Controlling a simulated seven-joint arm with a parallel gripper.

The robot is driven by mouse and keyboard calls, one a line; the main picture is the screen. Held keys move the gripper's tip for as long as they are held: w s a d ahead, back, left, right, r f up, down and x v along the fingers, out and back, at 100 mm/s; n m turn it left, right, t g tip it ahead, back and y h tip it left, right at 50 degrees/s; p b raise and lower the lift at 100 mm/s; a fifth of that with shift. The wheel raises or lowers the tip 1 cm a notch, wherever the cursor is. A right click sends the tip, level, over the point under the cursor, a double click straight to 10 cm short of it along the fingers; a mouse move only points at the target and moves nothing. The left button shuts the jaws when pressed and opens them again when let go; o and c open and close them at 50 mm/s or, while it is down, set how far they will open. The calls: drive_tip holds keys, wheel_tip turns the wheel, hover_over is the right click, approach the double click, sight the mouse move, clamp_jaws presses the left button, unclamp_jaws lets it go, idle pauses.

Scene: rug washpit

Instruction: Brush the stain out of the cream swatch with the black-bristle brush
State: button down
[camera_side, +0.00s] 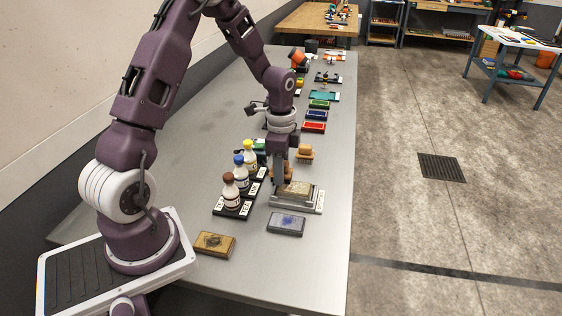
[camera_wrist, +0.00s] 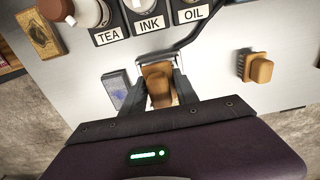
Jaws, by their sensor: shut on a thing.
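My gripper (camera_side: 280,175) is shut on a brush with a wooden body (camera_wrist: 158,84); its fingers show on both sides of it in the wrist view. The bristles are hidden, so I cannot tell their colour. A cream-tan swatch (camera_side: 296,189) with brownish discolouration lies in the holder. I cannot tell whether the bristles touch it. In the wrist view the brush and fingers cover most of the swatch.
A second brush (camera_side: 305,153) stands behind the holder. A grey swatch with a blue stain (camera_side: 286,223) lies in front, and a gold swatch with a dark stain (camera_side: 214,244) nearer. Bottles (camera_side: 241,176) at TEA, INK and OIL labels stand left. The table's right edge is close.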

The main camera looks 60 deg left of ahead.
sight(296, 187)
drive_tip(key=shift+f, duration=1.2)
drive_tip(key=shift+w+d+r, duration=0.35)
drive_tip(key=shift+w+d+f, duration=0.25)
drive_tip(key=shift+w+d, duration=0.8)
drive_tip(key=shift+s+a, duration=1.3)
drive_tip(key=shift+a, duration=0.05)
drive_tip(key=shift+s+a+r, duration=0.1)
drive_tip(key=shift+r, duration=4)
